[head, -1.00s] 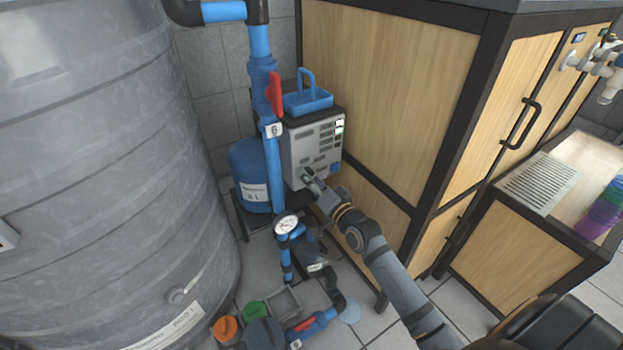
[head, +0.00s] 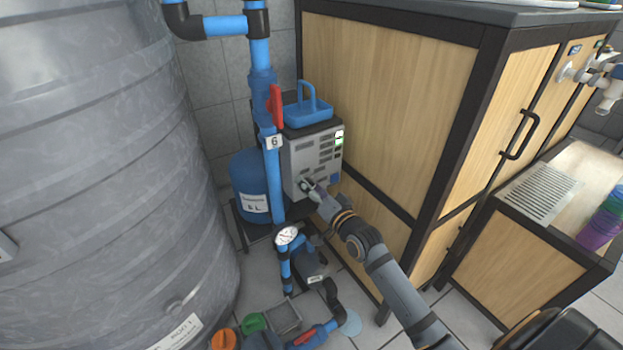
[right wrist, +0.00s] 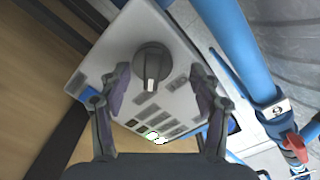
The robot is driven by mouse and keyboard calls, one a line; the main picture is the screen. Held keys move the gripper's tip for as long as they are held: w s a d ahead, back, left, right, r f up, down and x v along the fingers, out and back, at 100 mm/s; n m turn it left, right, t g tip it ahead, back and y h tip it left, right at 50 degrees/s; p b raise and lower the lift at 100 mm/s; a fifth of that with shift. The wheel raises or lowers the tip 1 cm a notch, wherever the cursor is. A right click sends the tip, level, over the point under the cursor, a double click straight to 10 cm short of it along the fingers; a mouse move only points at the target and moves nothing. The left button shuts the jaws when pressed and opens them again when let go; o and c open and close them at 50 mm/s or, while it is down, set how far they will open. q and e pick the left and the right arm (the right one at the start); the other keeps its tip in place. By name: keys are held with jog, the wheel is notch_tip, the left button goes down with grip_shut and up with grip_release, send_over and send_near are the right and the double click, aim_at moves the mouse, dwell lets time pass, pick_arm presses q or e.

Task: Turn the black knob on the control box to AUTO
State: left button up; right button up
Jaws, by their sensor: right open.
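The control box (head: 312,152) is a light grey panel box with a dark top, standing beside the wooden cabinet. Its face has rows of labels and a small lit green display. In the right wrist view the black knob (right wrist: 152,66) sits on the box face (right wrist: 188,74), with a pale pointer line. My right gripper (head: 306,186) is at the lower part of the box face. In the right wrist view my right gripper (right wrist: 158,80) is open, one finger on each side of the knob, apart from it. The knob's position labels are too small to read. My left gripper is not in view.
A blue pipe with a red valve handle (head: 275,106) runs just left of the box. A blue tank (head: 250,178), a pressure gauge (head: 287,235) and a large grey tank (head: 100,180) stand to the left. The wooden cabinet (head: 390,100) is close on the right.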

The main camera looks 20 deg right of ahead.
aim_at(305, 154)
notch_tip(305, 154, up, 9)
dwell(0.3)
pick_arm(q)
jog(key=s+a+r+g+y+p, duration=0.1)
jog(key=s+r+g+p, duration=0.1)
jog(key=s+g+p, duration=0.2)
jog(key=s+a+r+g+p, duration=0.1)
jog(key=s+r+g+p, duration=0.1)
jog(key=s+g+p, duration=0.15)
pick_arm(e)
jog(key=s+d+f+n, duration=0.2)
jog(key=s+f+n, duration=0.7)
jog(key=s+f, duration=0.15)
pick_arm(q)
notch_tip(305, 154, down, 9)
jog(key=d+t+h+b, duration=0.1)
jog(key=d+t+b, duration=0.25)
jog(key=b, duration=0.45)
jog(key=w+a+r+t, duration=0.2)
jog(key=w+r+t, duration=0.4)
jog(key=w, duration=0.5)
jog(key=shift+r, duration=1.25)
pick_arm(e)
jog(key=w+a, duration=0.2)
jog(key=w, duration=0.7)
jog(key=shift+w+r, duration=0.15)
jog(key=shift+w, duration=0.25)
